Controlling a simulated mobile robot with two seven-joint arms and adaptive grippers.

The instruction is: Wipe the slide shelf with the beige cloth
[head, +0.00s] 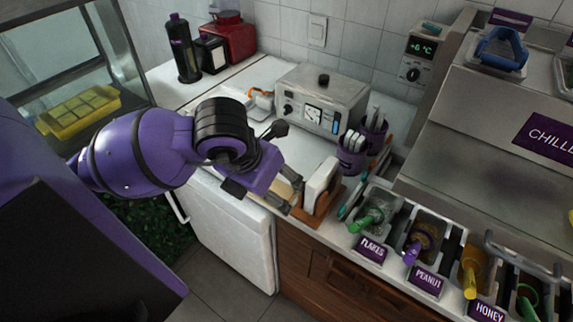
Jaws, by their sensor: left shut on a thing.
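My left gripper (287,189) reaches in from the left over the counter's front edge, just left of the wooden holder. It is shut on a small beige piece that shows only in part between its fingers and looks like the beige cloth (285,171). The rest of the cloth is hidden by the gripper. A broad, bare metal surface (440,160) under the chilled sign at the right looks like the slide shelf, though I cannot be sure. The gripper is well to the left of it. My right gripper is not in view.
A wooden holder with a white block (320,185) stands close right of the gripper. Topping tubs (425,235) with coloured scoops line the front right. A metal appliance (322,98) and purple cups (352,155) stand behind. A dark bottle (183,48) stands at the back left.

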